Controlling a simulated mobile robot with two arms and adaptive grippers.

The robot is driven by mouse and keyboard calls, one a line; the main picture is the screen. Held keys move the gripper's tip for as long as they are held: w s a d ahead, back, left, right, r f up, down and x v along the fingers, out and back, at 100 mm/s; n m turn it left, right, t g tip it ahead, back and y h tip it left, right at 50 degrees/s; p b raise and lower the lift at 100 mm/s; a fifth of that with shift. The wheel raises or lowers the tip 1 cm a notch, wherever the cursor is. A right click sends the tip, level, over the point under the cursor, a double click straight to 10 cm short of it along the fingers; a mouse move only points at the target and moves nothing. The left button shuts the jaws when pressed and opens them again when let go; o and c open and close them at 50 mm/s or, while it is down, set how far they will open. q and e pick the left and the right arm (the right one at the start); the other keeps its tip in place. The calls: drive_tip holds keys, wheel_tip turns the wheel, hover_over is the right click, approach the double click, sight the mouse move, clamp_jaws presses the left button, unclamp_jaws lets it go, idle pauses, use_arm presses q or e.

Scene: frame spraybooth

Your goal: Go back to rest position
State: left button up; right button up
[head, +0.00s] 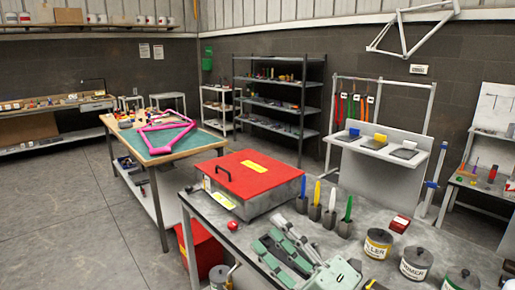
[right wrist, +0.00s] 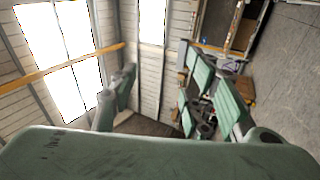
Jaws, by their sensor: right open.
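My right gripper (head: 276,243) shows in the head view at the bottom middle, grey-green, with its fingers apart and nothing between them. It appears in front of the grey workbench with the red-lidded box (head: 253,178), close to the box's near side. In the right wrist view the open fingers (right wrist: 172,100) stand apart with empty space between them, and my grey-green gripper body fills the bottom. My left gripper is in neither view.
The grey workbench (head: 352,254) holds colored spray handles (head: 331,212) in dark holders and several cans (head: 416,262). A table with a pink bicycle frame (head: 165,135) stands behind at left. Shelving (head: 280,103) lines the back wall. The floor at left (head: 60,215) is clear.

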drive_tip(key=w+d+f+m+t+h, duration=0.2)
drive_tip(key=d+f+m+t+h, duration=0.1)
drive_tip(key=d+f+m+h, duration=1.15)
drive_tip(key=s+d+f+m+g+h, duration=0.2)
drive_tip(key=s+f+m+g+h, duration=0.1)
drive_tip(key=s+f+m+g, duration=0.3)
drive_tip(key=s+f+m+g+y, duration=0.1)
drive_tip(key=s+f+m+g, duration=0.1)
drive_tip(key=s+f+g, duration=0.55)
drive_tip(key=s+f+m+g, duration=0.25)
drive_tip(key=s+f, duration=0.55)
drive_tip(key=s, duration=0.7)
wheel_tip(320, 180, down, 25)
drive_tip(key=s, duration=0.1)
drive_tip(key=s+d+f+g, duration=0.1)
drive_tip(key=s+d+f, duration=0.2)
drive_tip(key=s+f, duration=1.4)
drive_tip(key=shift+s+f+g+b, duration=0.15)
drive_tip(key=shift+f+g+b, duration=0.1)
drive_tip(key=shift+g+b, duration=0.15)
